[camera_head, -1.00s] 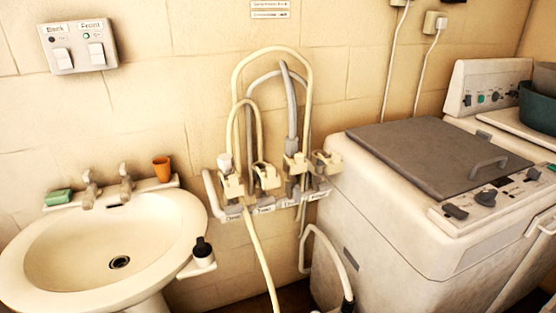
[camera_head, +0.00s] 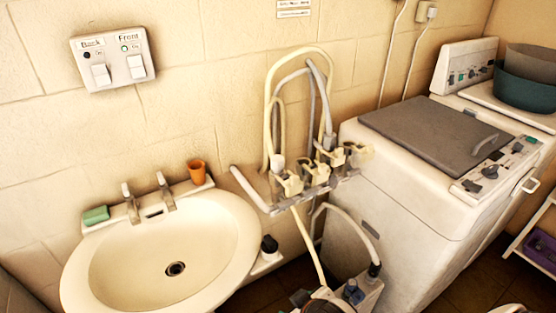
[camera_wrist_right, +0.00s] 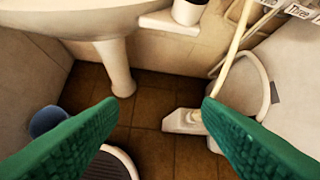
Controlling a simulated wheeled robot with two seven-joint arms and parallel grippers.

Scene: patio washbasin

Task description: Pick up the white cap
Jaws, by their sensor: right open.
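I cannot pick out a white cap with certainty. A small whitish piece (camera_head: 278,163) stands upright on the left-hand valve of the tap manifold (camera_head: 262,203) in the head view, among pale hoses. My right gripper (camera_wrist_right: 160,105) shows in the right wrist view as two green ridged fingers, spread wide with nothing between them. It is over the brown tiled floor, in front of the basin's pedestal (camera_wrist_right: 115,68). Neither gripper shows in the head view.
The washbasin (camera_head: 240,230) carries green soap (camera_head: 96,215) and an orange cup (camera_head: 197,173). A washing machine (camera_head: 390,190) stands to the right. A white hose-fed unit (camera_wrist_right: 187,122) stands on the floor. Some floor between is clear.

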